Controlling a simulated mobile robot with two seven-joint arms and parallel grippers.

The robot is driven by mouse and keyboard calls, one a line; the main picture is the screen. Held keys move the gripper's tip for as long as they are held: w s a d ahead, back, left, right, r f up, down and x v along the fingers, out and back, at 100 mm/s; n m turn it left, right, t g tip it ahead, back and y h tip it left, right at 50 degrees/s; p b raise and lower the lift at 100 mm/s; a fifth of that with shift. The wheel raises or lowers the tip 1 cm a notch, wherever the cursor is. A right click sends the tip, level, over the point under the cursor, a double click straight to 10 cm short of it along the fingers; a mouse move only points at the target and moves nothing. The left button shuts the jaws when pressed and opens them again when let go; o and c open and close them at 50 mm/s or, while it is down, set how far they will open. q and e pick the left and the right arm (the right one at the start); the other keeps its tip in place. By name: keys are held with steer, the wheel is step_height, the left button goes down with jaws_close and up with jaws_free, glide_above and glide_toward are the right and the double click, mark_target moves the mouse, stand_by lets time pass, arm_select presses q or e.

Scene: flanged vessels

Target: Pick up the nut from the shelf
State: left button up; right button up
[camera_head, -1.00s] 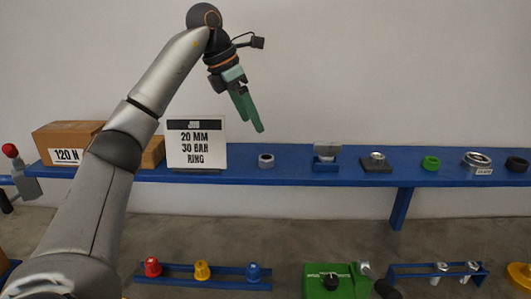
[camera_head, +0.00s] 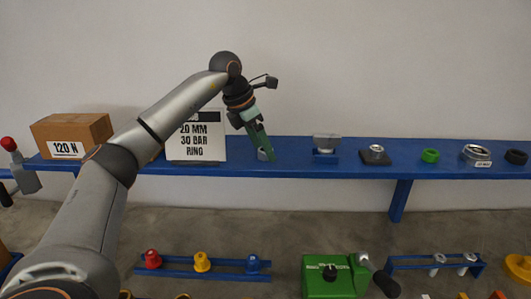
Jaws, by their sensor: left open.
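A small grey nut (camera_head: 262,154) sits on the blue shelf (camera_head: 335,170), just right of the sign. My left gripper (camera_head: 266,152) is open, with its green fingers pointing down at the nut and partly hiding it. I cannot tell whether the fingers touch it. My right gripper is not in view.
A sign reading "20 MM 30 BAR RING" (camera_head: 205,152) stands close left of the gripper, beside a cardboard box (camera_head: 75,133). A grey block in a blue holder (camera_head: 326,147), a dark square-based part (camera_head: 375,154), a green ring (camera_head: 430,155) and other rings stand to the right.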

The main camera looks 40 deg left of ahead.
arm_select(q)
steer(key=shift+f, duration=0.25)
jaws_close()
stand_by(0.5)
